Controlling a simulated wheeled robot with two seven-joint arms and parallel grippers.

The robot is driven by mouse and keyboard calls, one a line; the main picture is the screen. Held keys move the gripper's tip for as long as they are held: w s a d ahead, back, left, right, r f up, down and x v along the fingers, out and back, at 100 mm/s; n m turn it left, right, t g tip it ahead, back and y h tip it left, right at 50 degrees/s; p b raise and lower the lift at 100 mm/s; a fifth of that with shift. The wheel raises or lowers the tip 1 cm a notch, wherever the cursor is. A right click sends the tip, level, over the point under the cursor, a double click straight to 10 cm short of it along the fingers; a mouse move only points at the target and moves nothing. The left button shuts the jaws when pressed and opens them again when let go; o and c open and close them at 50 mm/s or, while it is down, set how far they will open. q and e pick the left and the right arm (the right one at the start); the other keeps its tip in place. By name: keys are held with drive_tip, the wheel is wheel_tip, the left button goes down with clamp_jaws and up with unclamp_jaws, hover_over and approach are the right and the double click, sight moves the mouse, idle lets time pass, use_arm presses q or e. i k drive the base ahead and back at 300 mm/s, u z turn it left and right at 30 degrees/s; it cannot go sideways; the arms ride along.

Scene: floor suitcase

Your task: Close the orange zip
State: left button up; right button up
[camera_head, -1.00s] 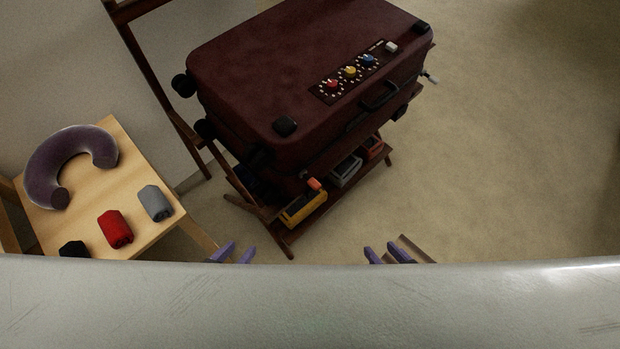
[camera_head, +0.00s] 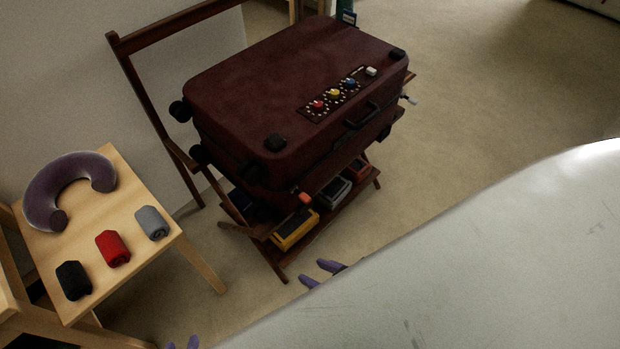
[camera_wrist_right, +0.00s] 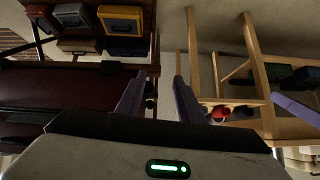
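The dark maroon suitcase (camera_head: 285,85) lies closed-looking on a wooden rack. An orange tab (camera_head: 305,198), apparently the orange zip's pull, shows at its near lower edge, above a yellow box. How far the zip is closed cannot be told. My left gripper (camera_head: 182,343) shows only two purple fingertips at the bottom edge, apart and empty. My right gripper (camera_head: 320,273) is below the rack in the head view, apart from the suitcase. In the right wrist view, the right gripper's fingers (camera_wrist_right: 158,98) are wide apart with nothing between them; the suitcase (camera_wrist_right: 50,88) is at the left.
The rack's lower shelf holds a yellow box (camera_head: 296,231), a grey box (camera_head: 333,192) and a red box (camera_head: 357,169). A wooden table (camera_head: 130,262) at left bears a neck pillow (camera_head: 62,187) and rolled cloths. Open floor (camera_head: 480,90) lies right of the rack.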

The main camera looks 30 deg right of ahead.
sight(305, 199)
drive_tip(key=u, duration=0.2)
drive_tip(key=k, duration=0.4)
drive_tip(key=z, duration=0.8)
drive_tip(key=i, duration=0.4)
drive_tip(key=z, duration=0.05)
